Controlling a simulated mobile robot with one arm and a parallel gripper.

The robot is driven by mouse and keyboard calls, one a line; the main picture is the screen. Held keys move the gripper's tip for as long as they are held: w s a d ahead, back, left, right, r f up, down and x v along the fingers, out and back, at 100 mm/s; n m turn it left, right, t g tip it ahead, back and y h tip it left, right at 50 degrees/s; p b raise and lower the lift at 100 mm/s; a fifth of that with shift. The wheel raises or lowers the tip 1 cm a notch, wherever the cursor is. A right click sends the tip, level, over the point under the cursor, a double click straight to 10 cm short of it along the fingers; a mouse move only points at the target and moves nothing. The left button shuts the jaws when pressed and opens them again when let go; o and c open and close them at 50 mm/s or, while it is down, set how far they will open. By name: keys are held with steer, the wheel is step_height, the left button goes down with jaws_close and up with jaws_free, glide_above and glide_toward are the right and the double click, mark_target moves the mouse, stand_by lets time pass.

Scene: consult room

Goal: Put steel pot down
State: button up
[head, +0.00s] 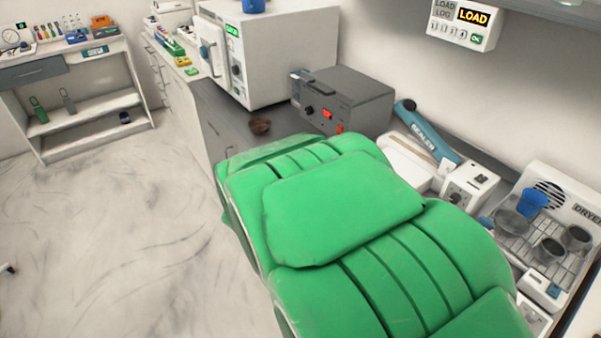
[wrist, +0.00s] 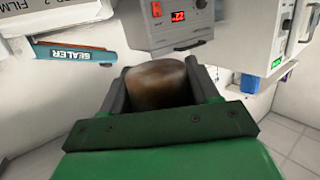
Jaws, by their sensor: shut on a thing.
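In the wrist view my gripper (wrist: 162,108) is shut on a rounded brownish metal pot (wrist: 160,84), with one dark finger on each side of it. The pot is held in front of the grey box with the red display (wrist: 170,32). The pot's underside and whatever is below it are hidden, so I cannot tell whether it touches a surface.
The grey box (head: 350,98) stands between a white steriliser (head: 284,50) and a blue sealer (head: 425,132). A drying rack (head: 535,262) at right holds metal cups and a blue cup (head: 532,203). Dark counter (head: 225,112) is bare near the steriliser. A large green padded form fills the foreground.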

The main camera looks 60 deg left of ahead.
steer(key=shift+s, duration=0.2)
steer(key=shift+a, duration=0.1)
steer(key=w+a+f, duration=0.2)
steer(key=a, duration=0.1)
steer(key=w+a+f, duration=0.1)
steer(key=a+f, duration=0.2)
steer(key=a, duration=0.1)
steer(key=w+a+f, duration=0.2)
steer(key=a+f, duration=0.1)
steer(key=shift+w+a, duration=0.35)
steer(key=shift+w+a+f, duration=0.2)
steer(key=shift+a+f, duration=0.15)
steer(key=shift+f, duration=0.1)
steer(key=shift+w+a+f, duration=0.15)
steer(key=shift+a+f, duration=0.2)
steer(key=shift+f, duration=0.1)
steer(key=shift+w+a+f, duration=0.1)
steer(key=shift+f, duration=1.35)
steer(key=shift+f, duration=0.15)
steer(key=o, duration=1.1)
steer(key=shift+c, duration=0.2)
